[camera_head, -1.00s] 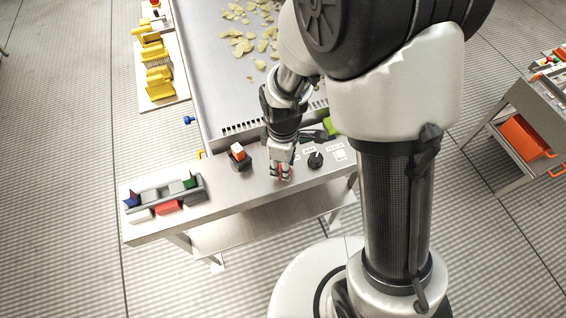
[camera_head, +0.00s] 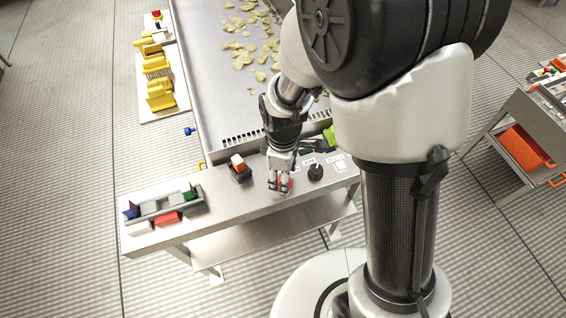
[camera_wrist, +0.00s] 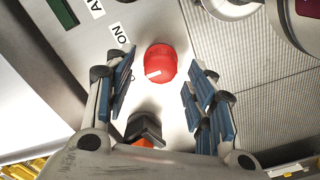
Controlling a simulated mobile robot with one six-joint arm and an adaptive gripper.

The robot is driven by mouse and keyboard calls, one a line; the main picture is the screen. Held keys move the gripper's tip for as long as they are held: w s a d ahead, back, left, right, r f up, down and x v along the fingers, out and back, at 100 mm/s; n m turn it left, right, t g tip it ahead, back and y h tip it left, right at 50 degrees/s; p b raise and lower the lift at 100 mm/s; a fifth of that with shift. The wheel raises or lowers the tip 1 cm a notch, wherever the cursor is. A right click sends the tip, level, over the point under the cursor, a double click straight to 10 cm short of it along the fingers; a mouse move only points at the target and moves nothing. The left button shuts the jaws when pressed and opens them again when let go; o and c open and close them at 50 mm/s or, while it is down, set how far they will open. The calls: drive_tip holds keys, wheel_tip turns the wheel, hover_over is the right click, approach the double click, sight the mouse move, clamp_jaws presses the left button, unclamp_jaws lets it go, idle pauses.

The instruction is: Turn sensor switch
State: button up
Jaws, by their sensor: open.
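A round red knob (camera_wrist: 160,63) with a white pointer mark sits on the metal panel in the wrist view, near a white label (camera_wrist: 120,36) reading ON. My gripper (camera_wrist: 163,75) is open, one finger on each side of the knob, with clear gaps and no visible touch. In the head view my gripper (camera_head: 279,185) points down over the front of the metal bench, and a bit of red shows at its fingers. A black knob (camera_head: 315,172) stands to its right. None of the labels I can read names a sensor.
A black block with an orange-white top (camera_head: 239,168) stands left of my gripper; its dark body shows in the wrist view (camera_wrist: 145,126). A grey tray (camera_head: 162,204) with coloured pieces lies at the bench's left. A conveyor (camera_head: 210,90) with yellow chips lies behind.

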wheel_tip(320, 180, up, 11)
idle(0.3)
idle(0.4)
drive_tip(key=s+d+r+m+t+b, duration=0.2)
drive_tip(key=s+d+r+m, duration=0.2)
drive_tip(key=s+m, duration=0.3)
drive_tip(key=s+d+r+m+t+b, duration=0.2)
drive_tip(key=s+d+r+m, duration=0.2)
drive_tip(key=s+d+m, duration=0.2)
drive_tip(key=shift+s+d+r+m+t, duration=0.3)
drive_tip(key=shift+s+d+m, duration=0.1)
drive_tip(key=shift+d+m, duration=0.2)
drive_tip(key=shift+c, duration=0.2)
